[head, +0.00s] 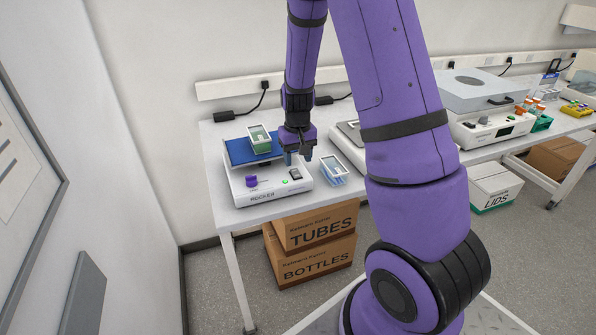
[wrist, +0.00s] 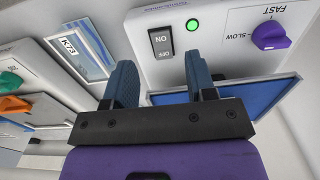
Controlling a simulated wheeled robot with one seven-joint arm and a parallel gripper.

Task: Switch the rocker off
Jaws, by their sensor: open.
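The rocker (head: 265,192) is a white box with a blue platform (head: 238,152) at the left end of the bench. Its front has a purple speed knob (head: 251,181), a lit green light (head: 285,182) and a dark ON/OFF switch (head: 295,174). The wrist view shows the switch (wrist: 161,43), the lit green light (wrist: 193,25) and the knob (wrist: 268,35) up close. My gripper (head: 299,157) is open and empty above the rocker's right side, near the switch. In the wrist view its blue-grey fingers (wrist: 162,80) are apart, with the switch beyond them. I see no contact with the switch.
A green-and-white box (head: 260,138) sits on the platform. A small blue-and-white tray (head: 334,170) lies on the bench close to the rocker's right. Another white device (head: 349,134) stands further right, partly behind my arm. Cardboard boxes (head: 312,240) are under the bench.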

